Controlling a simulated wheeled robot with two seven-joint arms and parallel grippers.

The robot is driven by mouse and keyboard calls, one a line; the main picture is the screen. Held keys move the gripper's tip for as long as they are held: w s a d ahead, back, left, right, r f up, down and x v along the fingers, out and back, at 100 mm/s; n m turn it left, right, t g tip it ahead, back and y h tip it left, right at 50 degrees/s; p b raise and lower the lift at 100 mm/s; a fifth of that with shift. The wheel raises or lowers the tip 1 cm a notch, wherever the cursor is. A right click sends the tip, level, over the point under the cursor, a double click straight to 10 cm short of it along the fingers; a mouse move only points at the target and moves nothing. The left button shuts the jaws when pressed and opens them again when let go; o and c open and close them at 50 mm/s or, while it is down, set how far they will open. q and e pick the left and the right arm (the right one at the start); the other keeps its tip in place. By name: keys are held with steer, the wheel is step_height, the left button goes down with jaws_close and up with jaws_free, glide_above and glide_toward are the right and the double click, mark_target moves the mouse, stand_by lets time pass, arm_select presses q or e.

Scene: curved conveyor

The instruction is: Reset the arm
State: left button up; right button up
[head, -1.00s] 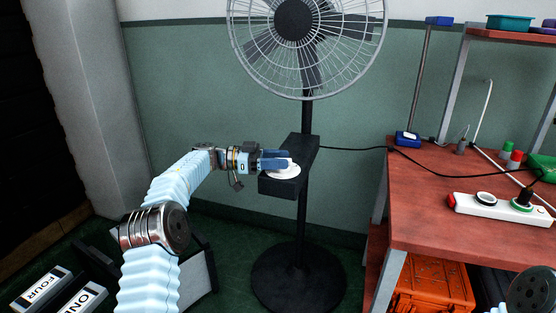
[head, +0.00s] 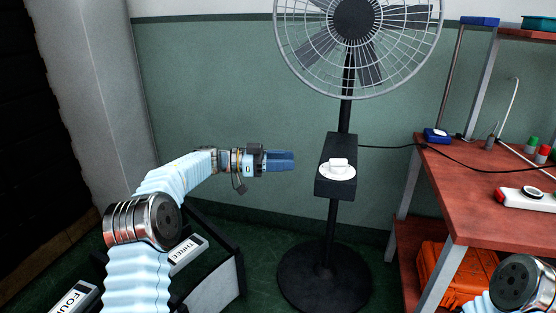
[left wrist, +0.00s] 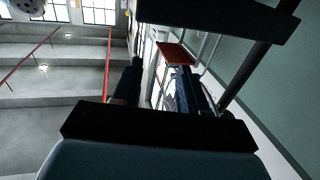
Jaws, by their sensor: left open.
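My left arm (head: 160,210) reaches in from the left in the head view. My left gripper (head: 292,160) is open and empty, with its blue fingers pointing right. It is apart from the fan's black control box (head: 334,182), in the air to its left.
The standing fan (head: 358,20) has a round black base (head: 325,278) on the green floor. A red-brown workbench (head: 480,195) with a white power strip (head: 527,199) stands right, an orange crate (head: 440,275) under it. A black cable (head: 385,147) runs from fan to bench.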

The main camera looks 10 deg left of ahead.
arm_select(q)
steer(key=shift+a, duration=0.1)
step_height(320, 180, down, 19)
steer(key=w+d+n+t+y, duration=0.25)
steer(key=n+t+y, duration=0.25)
steer(key=n+t, duration=0.6)
steer(key=s+f+n+g+y, duration=0.3)
steer(key=s+f+n+y, duration=0.25)
steer(key=f, duration=0.75)
steer(key=s+d+f+g+y, duration=0.1)
steer(key=s+f+g, duration=0.2)
steer(key=s+f, duration=0.45)
steer(key=s+d+f+g+y, duration=0.1)
steer(key=s+f+g, duration=0.3)
steer(key=s, duration=0.6)
steer(key=s+f+g, duration=0.2)
steer(key=s, duration=0.6)
steer(key=s+f+g, duration=0.1)
steer(key=s+g, duration=0.1)
steer(key=s, duration=0.7)
steer(key=shift+d+f+y, duration=0.3)
steer(key=shift+f+y, duration=0.1)
steer(key=shift+y, duration=0.05)
steer(key=shift+s+n, duration=0.1)
steer(key=shift+n, duration=0.15)
